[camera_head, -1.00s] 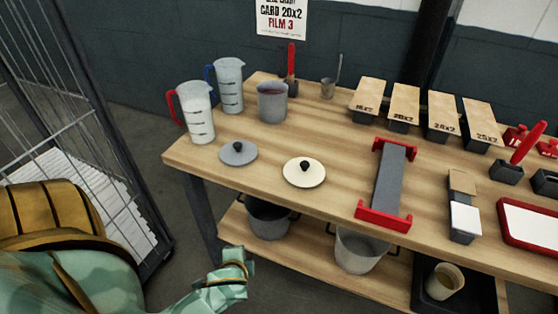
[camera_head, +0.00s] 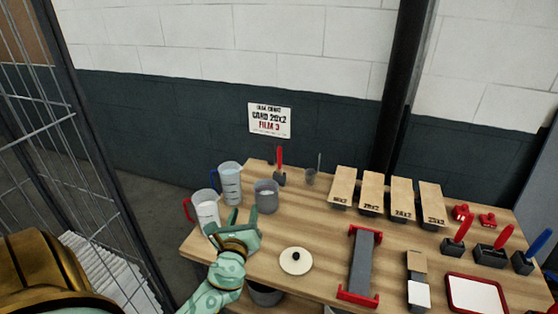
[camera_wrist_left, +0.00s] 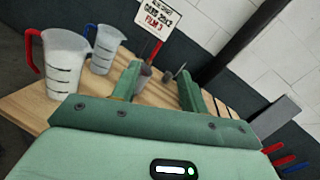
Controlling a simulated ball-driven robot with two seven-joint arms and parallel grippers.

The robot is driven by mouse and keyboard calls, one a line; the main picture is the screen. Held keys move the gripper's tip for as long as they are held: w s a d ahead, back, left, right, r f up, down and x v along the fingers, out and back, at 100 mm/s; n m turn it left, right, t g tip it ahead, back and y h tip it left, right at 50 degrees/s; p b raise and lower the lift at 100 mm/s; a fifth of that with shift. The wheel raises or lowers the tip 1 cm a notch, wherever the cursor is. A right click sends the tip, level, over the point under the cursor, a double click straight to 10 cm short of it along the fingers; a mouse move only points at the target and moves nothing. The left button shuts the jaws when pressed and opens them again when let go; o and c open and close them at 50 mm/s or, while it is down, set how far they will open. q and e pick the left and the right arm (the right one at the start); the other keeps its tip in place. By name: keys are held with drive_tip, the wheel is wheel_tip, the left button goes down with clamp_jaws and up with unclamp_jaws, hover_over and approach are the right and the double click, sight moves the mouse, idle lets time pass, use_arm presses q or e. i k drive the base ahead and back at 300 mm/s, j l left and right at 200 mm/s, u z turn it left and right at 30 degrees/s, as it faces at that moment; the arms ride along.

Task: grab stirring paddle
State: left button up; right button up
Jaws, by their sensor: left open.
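A red-handled tool (camera_head: 279,158) with a dark lower end stands upright at the back of the wooden table (camera_head: 215,258); it looks like the stirring paddle. Its red handle (camera_wrist_left: 154,52) also shows between my fingers in the left wrist view, with the lower part partly hidden. My left gripper (camera_head: 243,217) is open and empty over the table's left part, in front of the grey pot (camera_head: 266,196) and well short of the tool. It also shows in the left wrist view (camera_wrist_left: 160,85). My right gripper is not in view.
A red-handled jug (camera_head: 207,207) and a blue-handled jug (camera_head: 230,183) stand left of the pot. A small cup with a thin rod (camera_head: 311,177) stands right of the tool. A cream lid (camera_head: 296,261) lies in front.

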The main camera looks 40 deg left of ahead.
sight(279, 170)
drive_tip(key=i+j, duration=0.65)
drive_tip(key=i, duration=0.25)
